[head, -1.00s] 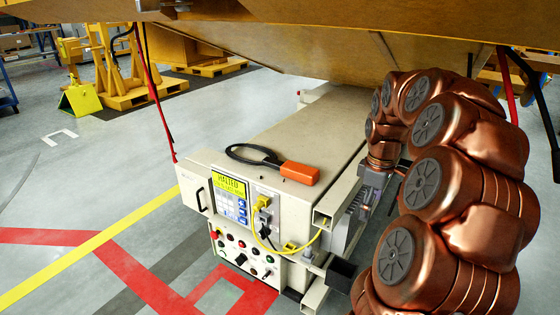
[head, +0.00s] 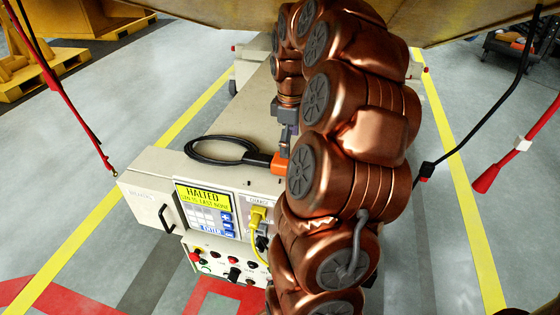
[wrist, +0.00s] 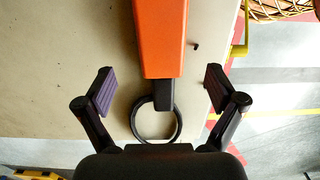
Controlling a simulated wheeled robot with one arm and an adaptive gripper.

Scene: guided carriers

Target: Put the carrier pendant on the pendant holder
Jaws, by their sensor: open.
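The carrier pendant is an orange box (head: 280,163) with a black cable loop, lying on the carrier's beige top (head: 252,104). In the wrist view the orange pendant (wrist: 160,38) points away from me, with its black neck and a small black ring nearer to me. My gripper (wrist: 158,90) is open, its dark fingers spread to the left and right of the neck, apart from it. In the head view my gripper (head: 287,142) is by the pendant's far side, partly hidden by my arm. I cannot make out the pendant holder; my arm covers the carrier's front right.
The control panel (head: 205,208) on the carrier's front reads HALTED, with a yellow plug (head: 258,216) beside it. A large yellow-brown body (head: 460,20) hangs overhead. Red and black straps (head: 62,95) hang on both sides.

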